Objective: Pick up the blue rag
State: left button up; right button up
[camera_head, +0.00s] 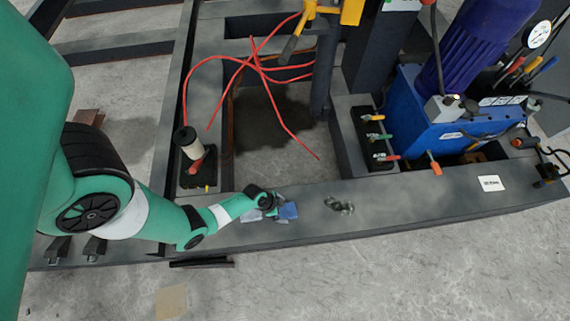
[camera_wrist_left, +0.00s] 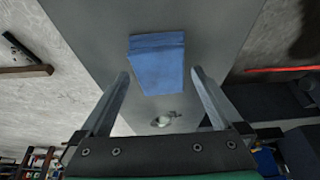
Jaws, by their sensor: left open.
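The blue rag (camera_head: 288,211) lies on the dark grey beam of the frame, just right of my left gripper's tip in the head view. In the left wrist view the folded blue rag (camera_wrist_left: 157,58) lies flat on the grey surface, ahead of and between the fingers. My left gripper (camera_head: 270,205) is open and empty, with its fingers (camera_wrist_left: 160,74) spread on either side of the rag's lower part in the picture. I cannot tell how high the fingertips are above it. The gripper hides part of the rag area in the head view. My right gripper is not in view.
A small metallic item (camera_head: 339,205) lies on the beam right of the rag. Red hoses (camera_head: 262,72) cross the opening behind. A blue hydraulic unit (camera_head: 450,120) stands right. A cream cylinder (camera_head: 188,143) stands left. The beam right of the metallic item is mostly clear.

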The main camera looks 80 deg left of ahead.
aim_at(288, 211)
pick_arm(q)
jog(key=shift+b+x, duration=0.35)
jog(key=shift+x, duration=0.75)
jog(key=shift+r, duration=0.1)
jog(key=shift+c, duration=0.2)
jog(key=c, duration=1.2)
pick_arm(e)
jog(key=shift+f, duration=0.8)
pick_arm(q)
jog(key=shift+r, duration=0.1)
jog(key=r+p, duration=0.4)
jog(key=shift+s+d+r+p, duration=0.1)
jog(key=shift+s+r+p, duration=0.2)
jog(key=shift+s+r, duration=0.1)
jog(key=s+d+r+p, duration=0.2)
jog(key=s+r+p, duration=0.2)
jog(key=s, duration=0.2)
jog(key=s+d+r+p, duration=0.2)
jog(key=s+r+p, duration=0.1)
jog(key=s, duration=0.3)
jog(key=shift+s+d+r+p, duration=0.2)
jog(key=shift+d+r+p, duration=0.2)
jog(key=shift+r, duration=0.1)
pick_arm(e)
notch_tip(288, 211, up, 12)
